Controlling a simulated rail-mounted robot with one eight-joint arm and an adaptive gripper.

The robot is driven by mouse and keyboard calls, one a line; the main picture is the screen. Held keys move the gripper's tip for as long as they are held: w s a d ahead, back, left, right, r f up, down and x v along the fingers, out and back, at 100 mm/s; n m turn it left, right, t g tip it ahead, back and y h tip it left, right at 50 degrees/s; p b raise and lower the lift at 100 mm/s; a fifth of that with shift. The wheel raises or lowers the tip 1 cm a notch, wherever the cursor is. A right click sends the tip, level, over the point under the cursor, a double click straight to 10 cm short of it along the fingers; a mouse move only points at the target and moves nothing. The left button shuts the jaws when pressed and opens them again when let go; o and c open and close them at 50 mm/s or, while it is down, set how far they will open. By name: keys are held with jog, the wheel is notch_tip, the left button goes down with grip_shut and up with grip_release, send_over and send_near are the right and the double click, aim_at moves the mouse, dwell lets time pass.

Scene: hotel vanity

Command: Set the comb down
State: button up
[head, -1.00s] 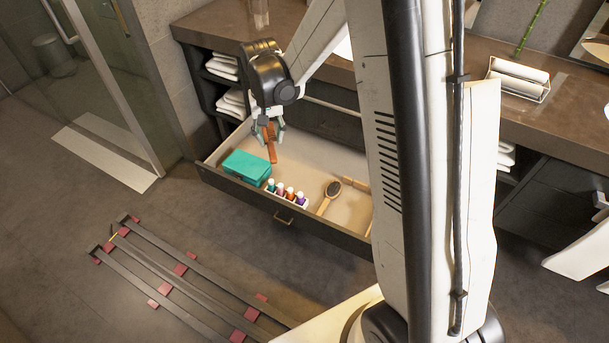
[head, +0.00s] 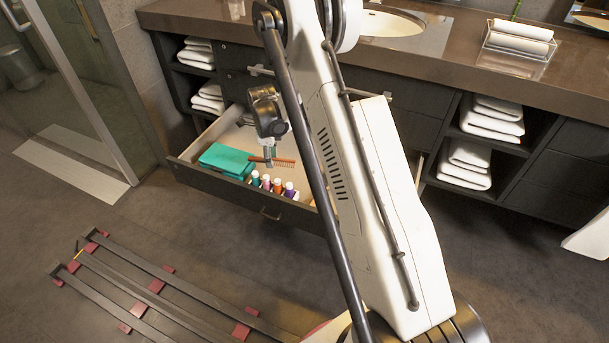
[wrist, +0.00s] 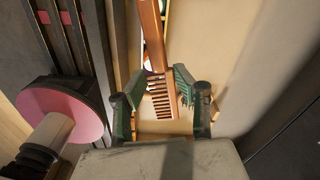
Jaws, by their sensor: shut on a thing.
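My gripper (head: 268,156) points down and is shut on the comb. In the wrist view the comb (wrist: 154,40) runs away from me, with its toothed part between the green-grey fingers of my gripper (wrist: 160,84). I cannot tell how far the comb is above the drawer floor. My arm hides the right part of the drawer.
The teal box (head: 224,160) is in the drawer's left front. Several small bottles (head: 265,184) stand by the front wall, just below the comb in the picture. The counter (head: 470,50) overhangs behind. Pale drawer floor shows at the back left.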

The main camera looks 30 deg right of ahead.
aim_at(274, 158)
jog(key=f+m, duration=0.1)
jog(key=d+f+m+b, duration=0.1)
jog(key=f, duration=0.2)
jog(key=shift+w+d+f+m, duration=0.15)
jog(key=shift+w+d+m, duration=0.15)
jog(key=shift+m, duration=0.1)
jog(key=w+d+f+b, duration=0.1)
jog(key=w+d+f, duration=0.1)
jog(key=w+d+f+b, duration=0.2)
jog(key=w+d, duration=0.1)
jog(key=w+d+f+b, duration=0.1)
jog(key=w+d+f, duration=0.2)
jog(key=shift+w+d, duration=0.1)
jog(key=shift+f+b, duration=1)
jog(key=shift+f, duration=0.95)
jog(key=shift+f, duration=0.2)
jog(key=o, duration=0.9)
jog(key=shift+o, duration=0.2)
